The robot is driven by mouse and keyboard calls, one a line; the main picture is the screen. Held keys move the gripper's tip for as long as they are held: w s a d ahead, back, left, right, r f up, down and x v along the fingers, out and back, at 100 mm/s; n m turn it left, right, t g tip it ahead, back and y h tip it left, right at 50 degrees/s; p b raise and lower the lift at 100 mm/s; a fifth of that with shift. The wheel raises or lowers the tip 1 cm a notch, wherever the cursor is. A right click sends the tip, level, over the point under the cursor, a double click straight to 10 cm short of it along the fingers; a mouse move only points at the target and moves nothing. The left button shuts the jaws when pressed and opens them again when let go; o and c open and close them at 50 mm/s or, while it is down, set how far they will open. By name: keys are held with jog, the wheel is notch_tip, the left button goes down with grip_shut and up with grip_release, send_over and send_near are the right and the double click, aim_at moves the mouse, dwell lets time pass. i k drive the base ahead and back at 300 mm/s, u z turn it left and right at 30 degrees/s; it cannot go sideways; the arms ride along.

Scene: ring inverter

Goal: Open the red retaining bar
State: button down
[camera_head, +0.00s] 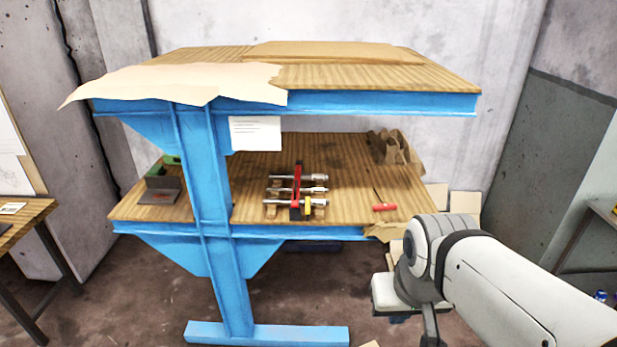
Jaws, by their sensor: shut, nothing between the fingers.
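The red retaining bar (297,183) lies across several metallic cylindrical pieces (314,190) on the lower wooden shelf of the blue bench. It looks closed over them, but a latch is too small to make out. A small yellow part (307,207) sits by the bar's near end, next to a black piece. My arm comes in from the lower right, in front of the bench and well apart from the bar. I cannot make out its fingertips in this view.
The blue post (208,190) stands left of the bar. The wooden upper shelf (370,75) overhangs the lower shelf (345,150). A red-handled tool (384,207) lies right of the bar. A green and dark device (160,185) stands at left.

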aim_at(296, 184)
jog(key=u, duration=0.05)
jog(key=i, duration=1.5)
jog(key=z, duration=0.05)
